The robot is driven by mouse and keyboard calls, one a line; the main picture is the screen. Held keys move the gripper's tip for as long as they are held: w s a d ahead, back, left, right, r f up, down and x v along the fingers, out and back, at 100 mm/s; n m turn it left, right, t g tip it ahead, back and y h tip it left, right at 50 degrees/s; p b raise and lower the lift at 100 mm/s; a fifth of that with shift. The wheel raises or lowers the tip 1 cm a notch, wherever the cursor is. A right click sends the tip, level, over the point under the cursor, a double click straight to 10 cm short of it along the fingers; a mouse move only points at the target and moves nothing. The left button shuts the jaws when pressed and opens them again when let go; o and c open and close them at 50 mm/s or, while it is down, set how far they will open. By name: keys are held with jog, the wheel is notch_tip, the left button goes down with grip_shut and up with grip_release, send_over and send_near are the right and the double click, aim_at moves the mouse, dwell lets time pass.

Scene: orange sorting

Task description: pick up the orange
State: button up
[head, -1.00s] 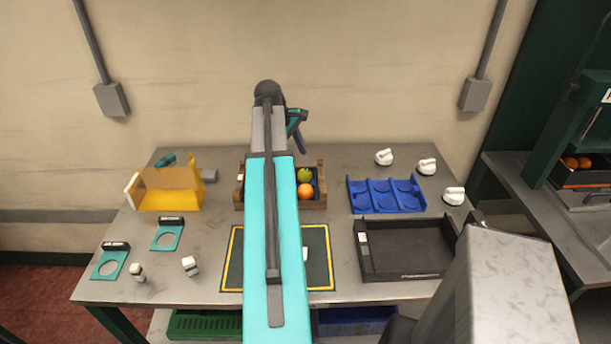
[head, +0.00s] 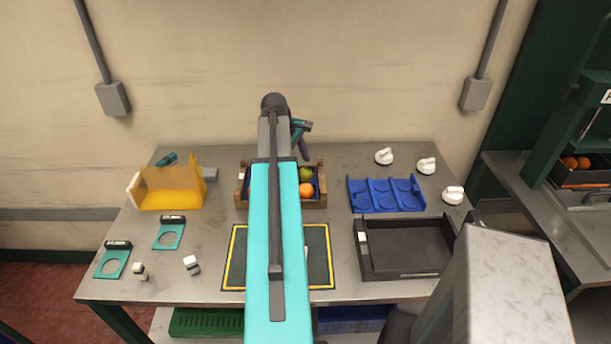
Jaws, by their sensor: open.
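The orange (head: 306,190) lies in a wooden crate (head: 318,203) at the back middle of the table. A green fruit (head: 305,174) lies just behind it in the crate. My gripper (head: 303,150) is open, above the back of the crate, with its fingers pointing down toward the fruit. It appears empty. My teal arm covers the left half of the crate and whatever lies there. The gripper's exact height above the orange is hard to tell from this view.
A blue tray (head: 386,208) and several white knobs stand right of the crate. A black tray (head: 362,265) is at front right. A yellow bin (head: 172,200) stands at left. A dark mat (head: 318,262) with a yellow border lies in front, partly under my arm.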

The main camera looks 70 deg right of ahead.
aim_at(304, 170)
jog(key=shift+p+x, duration=1)
jog(key=shift+x, duration=1.3)
jog(key=shift+a, duration=0.15)
jog(key=c, duration=0.7)
jog(key=shift+r, duration=0.1)
jog(key=shift+r+b, duration=1.6)
jog(key=shift+r, duration=3.3)
jog(key=shift+s+n, duration=0.1)
jog(key=shift+n, duration=0.2)
